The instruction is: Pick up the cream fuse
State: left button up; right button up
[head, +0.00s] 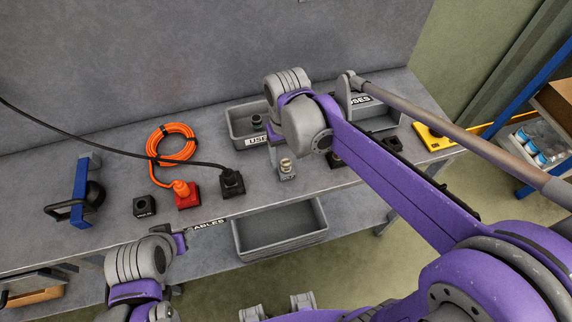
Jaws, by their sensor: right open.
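What looks like the cream fuse (286,163) stands upright in a small grey block (287,175) near the middle of the bench. My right gripper (276,154) is open and points down just beside the fuse, on its left and partly behind it. Its fingers are small and partly hidden by the wrist, and I cannot tell whether they touch the fuse. My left gripper (178,242) is low at the bench's front edge, away from the fuse. Its fingers are too small to read.
Grey bins with fuse labels (238,129) stand behind the fuse. A yellow item (432,138) lies at the right end.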

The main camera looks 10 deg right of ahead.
aim_at(286, 162)
jog(key=f, duration=0.3)
jog(key=shift+w+f, duration=0.25)
jog(key=shift+f, duration=0.1)
grip_shut()
